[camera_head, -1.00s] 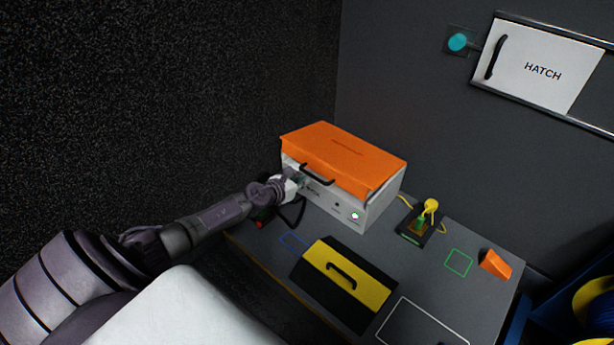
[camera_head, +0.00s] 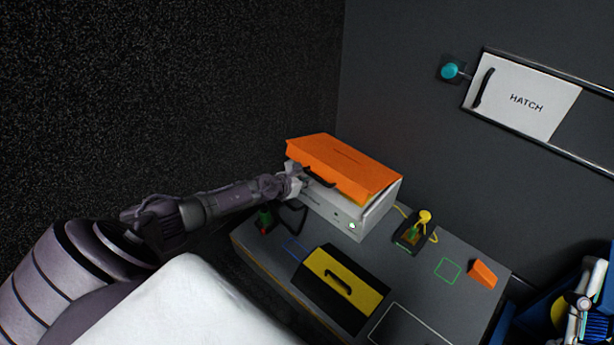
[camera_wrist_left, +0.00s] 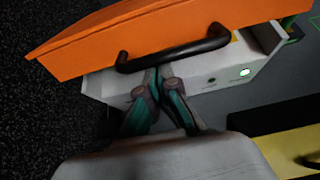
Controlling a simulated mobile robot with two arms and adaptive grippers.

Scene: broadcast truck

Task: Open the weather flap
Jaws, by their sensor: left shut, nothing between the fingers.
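The weather flap (camera_head: 340,165) is an orange lid with a black bar handle (camera_head: 319,179) on a white box (camera_head: 334,213). Its front edge is tilted up a little, with some of the white box top showing beneath it. In the left wrist view the orange flap (camera_wrist_left: 150,30) and handle (camera_wrist_left: 172,54) fill the upper part. My left gripper (camera_head: 300,183) is at the handle's left end. In the wrist view its fingertips (camera_wrist_left: 158,76) are together, empty, just under the handle bar; whether they touch it is unclear. My right gripper (camera_head: 577,312) shows partly at the lower right edge, its fingers unclear.
A black-and-yellow case (camera_head: 340,285) with a handle lies on the table in front of the box. A yellow-plugged device (camera_head: 413,230), an orange wedge (camera_head: 483,273) and a red-and-green item (camera_head: 265,219) are nearby. A white hatch (camera_head: 520,96) is on the wall.

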